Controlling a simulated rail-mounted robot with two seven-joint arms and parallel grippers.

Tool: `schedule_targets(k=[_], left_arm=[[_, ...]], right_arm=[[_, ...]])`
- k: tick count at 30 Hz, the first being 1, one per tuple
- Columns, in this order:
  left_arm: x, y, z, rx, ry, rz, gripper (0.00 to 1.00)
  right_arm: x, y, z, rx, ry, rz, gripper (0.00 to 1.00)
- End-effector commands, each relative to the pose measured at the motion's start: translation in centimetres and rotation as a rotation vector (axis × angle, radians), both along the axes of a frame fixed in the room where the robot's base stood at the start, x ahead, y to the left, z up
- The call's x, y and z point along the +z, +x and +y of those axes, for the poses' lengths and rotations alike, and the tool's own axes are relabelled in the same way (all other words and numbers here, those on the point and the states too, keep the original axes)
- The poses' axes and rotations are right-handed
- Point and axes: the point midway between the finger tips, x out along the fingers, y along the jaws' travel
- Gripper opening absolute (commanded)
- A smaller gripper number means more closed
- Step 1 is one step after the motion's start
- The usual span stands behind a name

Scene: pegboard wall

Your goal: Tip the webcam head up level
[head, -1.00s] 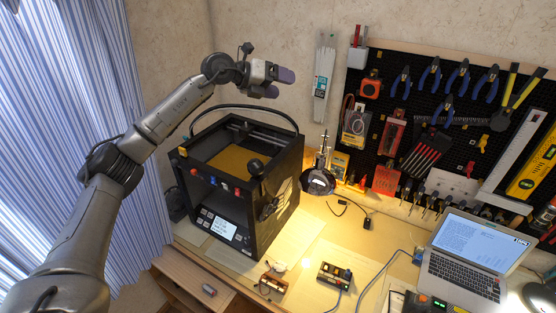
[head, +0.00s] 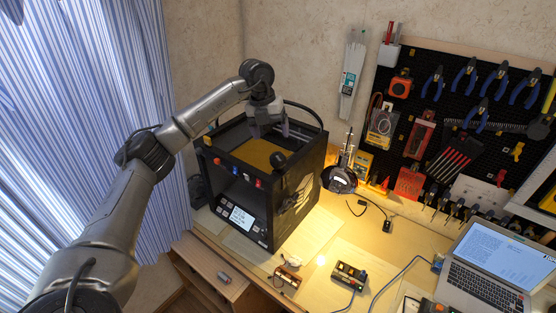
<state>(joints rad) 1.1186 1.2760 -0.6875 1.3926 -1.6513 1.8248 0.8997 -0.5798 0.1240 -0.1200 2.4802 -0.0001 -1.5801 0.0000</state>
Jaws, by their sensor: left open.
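My right gripper is not in view.
The printer's frame and a dark cable loop (head: 306,112) stand close around my left gripper. A round black lamp-like thing (head: 340,180) is right of the printer. A laptop (head: 485,262) and small electronics (head: 349,275) lie on the bench (head: 335,240).

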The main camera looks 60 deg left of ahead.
Motion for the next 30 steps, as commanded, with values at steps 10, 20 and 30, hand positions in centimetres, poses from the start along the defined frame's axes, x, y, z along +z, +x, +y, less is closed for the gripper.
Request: schedule_targets(k=[10, 20, 30], left_arm=[[-6.3, 0.9, -0.9, -0.001, 0.0, 0.001, 0.8], [-9.5, 1.5, -1.3, -0.001, 0.0, -0.002, 0.8], [-10.0, 1.6, -1.4, -0.001, 0.0, -0.002, 0.8]], right_arm=[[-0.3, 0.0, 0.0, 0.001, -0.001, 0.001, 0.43], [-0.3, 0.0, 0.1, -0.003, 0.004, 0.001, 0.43], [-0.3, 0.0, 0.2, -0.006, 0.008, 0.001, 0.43]])
